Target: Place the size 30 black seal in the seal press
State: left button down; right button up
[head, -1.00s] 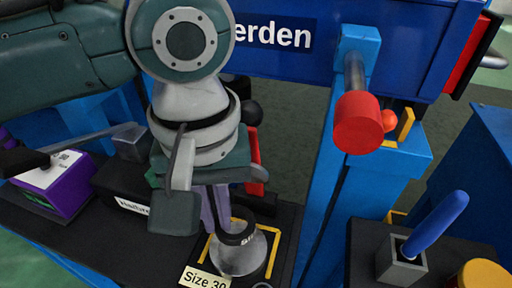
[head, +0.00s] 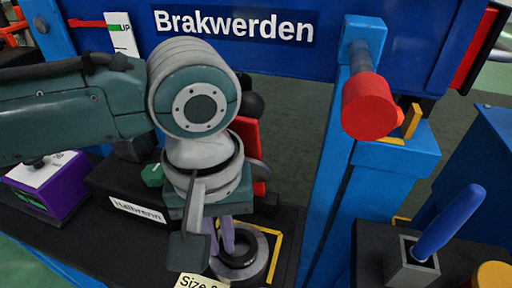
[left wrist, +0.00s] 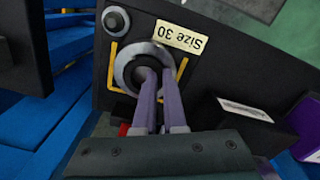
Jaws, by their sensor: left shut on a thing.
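My left gripper (head: 225,238) points down with its purple fingers at the black seal (head: 240,252). The seal shows as a dark ring at the middle of a grey round piece (head: 262,262), partly hidden by the fingers. The gripper is shut on the seal. In the left wrist view the fingers (left wrist: 158,85) reach to the dark centre of the grey round piece (left wrist: 122,65). A "Size 30" label (left wrist: 178,37) lies beside it, and yellow corner strips frame it. I cannot tell which part is the seal press. My right gripper is out of view.
A black box with a white label (head: 138,209) and a purple box (head: 62,190) stand to the left. A blue post with a red cylinder (head: 368,107) rises to the right. A blue handle (head: 450,222) leans in a grey square holder (head: 411,263) at lower right.

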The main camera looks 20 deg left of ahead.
aim_at(222, 246)
pick_arm(q)
jog(key=shift+s+a+f, duration=0.1)
jog(key=shift+a+f, duration=0.15)
jog(key=shift+f, duration=0.2)
jog(key=c, duration=1)
grip_release()
jog(key=shift+d+f, duration=0.1)
jog(key=shift+f, duration=0.1)
jog(key=shift+r, duration=0.45)
notch_tip(222, 246, up, 13)
jog(key=p, duration=0.6)
jog(key=s+d+f+m+t+h, duration=0.1)
jog(key=s+d+f+m+h, duration=0.15)
jog(key=s+d+m, duration=0.2)
jog(key=s+a+m+t+y, duration=0.1)
jog(key=s+a+t+y, duration=0.1)
jog(key=s+a, duration=0.6)
jog(key=a, duration=0.4)
jog(key=shift+f+m+t+b, duration=0.15)
jog(key=shift+m+t+b, duration=0.15)
jog(key=shift+m, duration=0.05)
